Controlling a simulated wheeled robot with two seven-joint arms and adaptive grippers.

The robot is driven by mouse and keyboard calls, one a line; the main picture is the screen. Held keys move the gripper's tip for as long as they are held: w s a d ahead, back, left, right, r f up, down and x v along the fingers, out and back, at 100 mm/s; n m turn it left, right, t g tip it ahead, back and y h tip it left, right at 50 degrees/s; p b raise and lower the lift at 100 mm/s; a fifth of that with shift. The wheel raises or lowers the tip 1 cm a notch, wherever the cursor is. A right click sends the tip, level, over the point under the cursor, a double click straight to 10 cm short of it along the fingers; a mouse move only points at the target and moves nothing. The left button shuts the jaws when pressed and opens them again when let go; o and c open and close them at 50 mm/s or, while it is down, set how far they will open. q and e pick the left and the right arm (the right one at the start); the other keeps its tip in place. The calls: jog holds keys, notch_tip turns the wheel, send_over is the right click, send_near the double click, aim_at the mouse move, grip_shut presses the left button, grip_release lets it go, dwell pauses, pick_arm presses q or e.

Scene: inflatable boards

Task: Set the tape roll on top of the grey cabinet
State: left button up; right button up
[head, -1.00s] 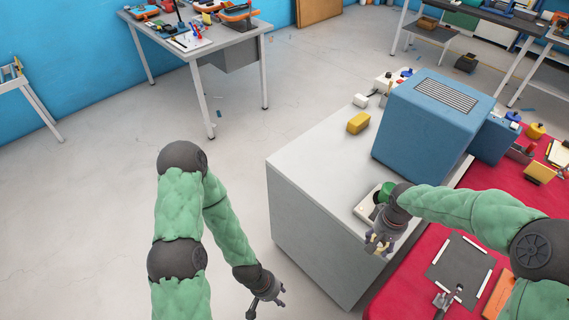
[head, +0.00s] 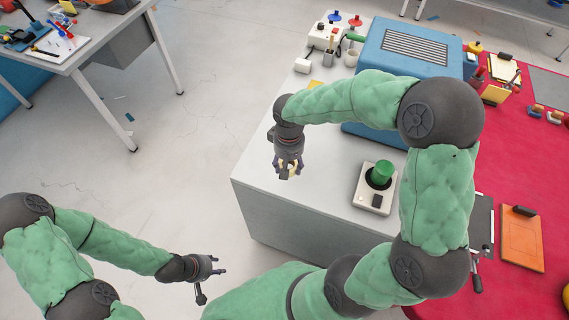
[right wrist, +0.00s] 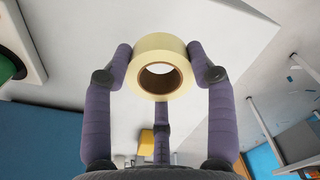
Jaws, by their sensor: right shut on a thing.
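The tape roll (right wrist: 160,45), pale yellow with a brown core, is gripped between the fingers of my right gripper (right wrist: 160,75) in the right wrist view. In the head view my right gripper (head: 288,172) hangs fingers-down over the front left part of the grey cabinet (head: 300,228); only a bit of the roll shows between the fingers. The roll seems to be above the cabinet's pale top, but the gap is hard to judge. My left gripper (head: 208,278) is open and empty, low over the floor left of the cabinet.
On the cabinet top, a device with a green knob (head: 383,172) stands to the right, and a big blue box (head: 420,48) stands behind. A yellow block (right wrist: 146,142) lies farther back, mostly hidden in the head view. The front left top is clear.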

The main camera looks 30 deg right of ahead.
jog(key=s+d+r+b, duration=0.2)
jog(key=s+d+r, duration=0.15)
jog(key=s, duration=0.45)
jog(key=shift+m, duration=0.3)
jog(key=w+f+b, duration=0.1)
jog(key=w+f, duration=0.2)
jog(key=w, duration=0.1)
jog(key=w+f+b, duration=0.1)
jog(key=w+f, duration=0.2)
jog(key=w, duration=0.1)
jog(key=w+f+b, duration=0.1)
jog(key=w+f, duration=0.2)
jog(key=w, duration=0.2)
jog(key=shift+d+f+b, duration=0.2)
jog(key=shift+f+b, duration=0.05)
jog(key=shift+b, duration=0.15)
jog(key=shift+w+f, duration=0.35)
jog(key=shift+f, duration=0.05)
jog(key=shift+w+f+b, duration=0.15)
jog(key=shift+f+b, duration=0.5)
jog(key=shift+f, duration=1)
jog(key=shift+f, duration=0.2)
jog(key=o, duration=1.2)
jog(key=shift+c, duration=0.2)
jog(key=shift+r, duration=0.1)
